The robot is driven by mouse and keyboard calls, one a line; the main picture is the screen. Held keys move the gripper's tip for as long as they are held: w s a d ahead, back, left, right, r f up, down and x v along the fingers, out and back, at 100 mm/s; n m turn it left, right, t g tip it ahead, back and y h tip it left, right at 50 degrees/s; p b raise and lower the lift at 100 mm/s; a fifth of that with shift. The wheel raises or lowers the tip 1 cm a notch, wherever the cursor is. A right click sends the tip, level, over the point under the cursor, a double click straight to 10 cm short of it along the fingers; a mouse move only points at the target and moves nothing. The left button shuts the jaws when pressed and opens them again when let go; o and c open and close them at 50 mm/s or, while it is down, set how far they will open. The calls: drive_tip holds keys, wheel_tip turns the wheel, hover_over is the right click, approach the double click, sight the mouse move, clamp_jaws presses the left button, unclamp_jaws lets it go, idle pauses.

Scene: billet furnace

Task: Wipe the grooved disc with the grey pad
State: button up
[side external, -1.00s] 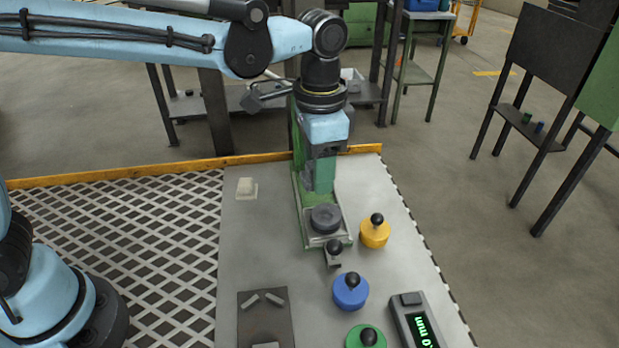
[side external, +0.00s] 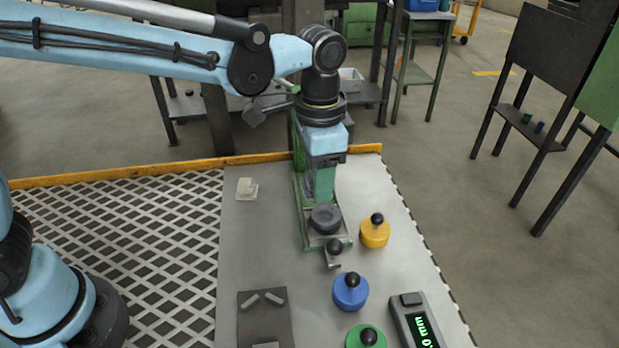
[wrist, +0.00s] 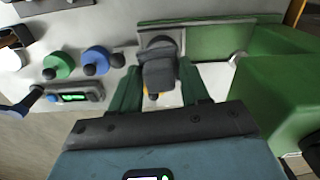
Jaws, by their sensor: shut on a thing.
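The grooved disc (side external: 326,218) is dark and round. It sits at the front end of a narrow green stand (side external: 307,228) on the table. My gripper (side external: 321,198) points down just above and behind the disc. In the wrist view, my gripper (wrist: 159,66) has its green fingers on either side of a dark grey block, which looks like the grey pad (wrist: 160,76). The disc (wrist: 157,42) shows partly beyond the block. In the side view the pad is hidden by the fingers, and I cannot tell whether it touches the disc.
A yellow knobbed weight (side external: 374,234), a blue one (side external: 350,293) and a green one (side external: 366,338) stand close by. A small black-knobbed part (side external: 334,252) is in front of the disc. A display box (side external: 415,322) is front right. A cream block (side external: 246,188) lies left, with bare table around it.

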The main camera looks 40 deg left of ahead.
sight(329, 213)
wheel_tip(329, 213, down, 6)
drive_tip(key=shift+w+d+r, duration=0.15)
drive_tip(key=shift+w, duration=0.1)
drive_tip(key=shift+c, duration=0.4)
drive_tip(key=shift+w+d+f, duration=0.35)
drive_tip(key=shift+w+d, duration=0.1)
drive_tip(key=shift+w, duration=0.2)
drive_tip(key=shift+w+d+r, duration=0.1)
drive_tip(key=shift+w+d, duration=0.4)
drive_tip(key=shift+w, duration=0.15)
drive_tip(key=shift+s+a, duration=0.95)
drive_tip(key=shift+s, duration=0.3)
drive_tip(key=shift+s+a+r, duration=0.1)
drive_tip(key=shift+s+r, duration=0.05)
drive_tip(key=shift+r, duration=0.45)
drive_tip(key=shift+s+a+r, duration=0.1)
drive_tip(key=shift+s+r, duration=0.05)
drive_tip(key=shift+r, duration=3.3)
